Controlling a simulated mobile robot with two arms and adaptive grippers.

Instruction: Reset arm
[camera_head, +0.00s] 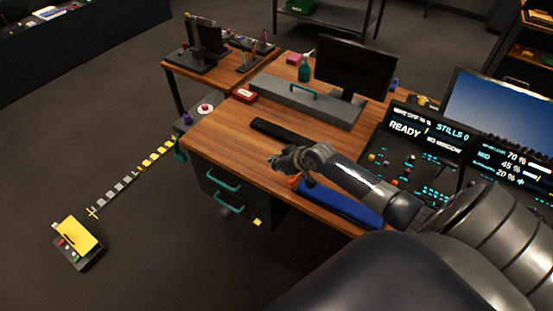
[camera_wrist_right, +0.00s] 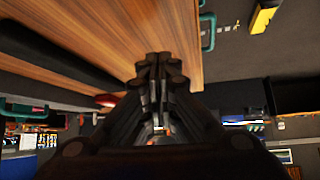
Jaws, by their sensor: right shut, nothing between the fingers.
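My right arm comes in from the lower right in the head view. My right gripper (camera_head: 277,161) is over the front part of the wooden desk (camera_head: 225,135). Its fingers are together and empty; the wrist view also shows the closed fingers (camera_wrist_right: 161,65). The control panel (camera_head: 408,165) with lit cyan keys and a READY screen (camera_head: 405,127) stands to the right of the gripper, partly hidden by my arm. My left gripper is not in view.
A blue pad (camera_head: 345,204) lies at the desk's front edge, below my right forearm. A black bar (camera_head: 283,136) lies just behind the gripper. A monitor (camera_head: 355,65) and grey case (camera_head: 300,100) stand farther back. Teal drawer handles (camera_head: 223,182) protrude from the desk front.

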